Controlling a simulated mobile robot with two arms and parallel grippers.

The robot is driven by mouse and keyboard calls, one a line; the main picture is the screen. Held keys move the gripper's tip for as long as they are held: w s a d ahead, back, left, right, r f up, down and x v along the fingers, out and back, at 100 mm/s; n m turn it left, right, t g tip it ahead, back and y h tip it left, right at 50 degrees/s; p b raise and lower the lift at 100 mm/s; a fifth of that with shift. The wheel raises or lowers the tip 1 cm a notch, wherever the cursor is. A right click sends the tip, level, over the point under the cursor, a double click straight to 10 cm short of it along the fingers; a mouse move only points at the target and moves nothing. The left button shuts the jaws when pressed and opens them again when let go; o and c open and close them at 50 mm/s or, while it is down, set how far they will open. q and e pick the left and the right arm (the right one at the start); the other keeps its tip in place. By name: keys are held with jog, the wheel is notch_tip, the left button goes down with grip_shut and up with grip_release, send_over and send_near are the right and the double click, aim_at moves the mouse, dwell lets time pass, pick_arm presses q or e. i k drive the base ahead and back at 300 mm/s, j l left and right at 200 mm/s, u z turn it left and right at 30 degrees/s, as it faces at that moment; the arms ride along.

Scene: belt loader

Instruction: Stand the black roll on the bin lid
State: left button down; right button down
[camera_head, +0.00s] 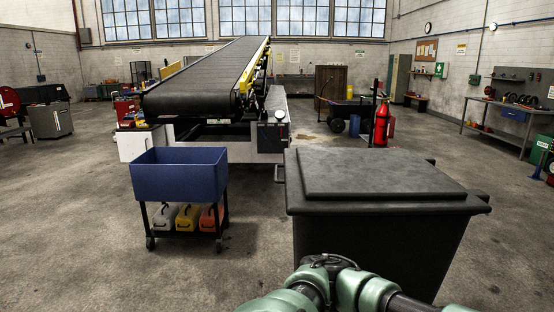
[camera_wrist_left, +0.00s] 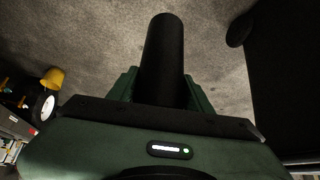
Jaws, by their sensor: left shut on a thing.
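The bin lid (camera_head: 382,172) is black and flat with a raised middle panel. It tops the large dark bin (camera_head: 385,240) at front right in the head view, and its raised panel looks bare. The black roll (camera_wrist_left: 164,55) is a plain dark cylinder in the left wrist view. My left gripper (camera_wrist_left: 161,88) is shut on it, with a green finger on either side. The roll's lower part is hidden by the gripper body. Grey floor shows behind it. Neither gripper nor the roll shows in the head view. My right gripper is out of sight.
A blue cart (camera_head: 180,175) with several jugs below stands left of the bin. The conveyor belt (camera_head: 205,85) rises behind it. A red extinguisher (camera_head: 382,122) stands behind the bin. Part of my arm (camera_head: 345,285) crosses before the bin.

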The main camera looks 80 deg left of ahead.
aim_at(336, 165)
jog(key=i+j+u, duration=0.1)
jog(key=u, duration=0.35)
jog(key=i+u, duration=0.2)
jog(key=u, duration=0.25)
jog(key=i+u, duration=0.15)
jog(key=u, duration=0.25)
jog(key=i+u, duration=0.15)
jog(key=u, duration=0.3)
jog(key=i+l+u, duration=0.25)
jog(key=i+l, duration=0.3)
jog(key=i+j, duration=0.05)
jog(key=i, duration=0.05)
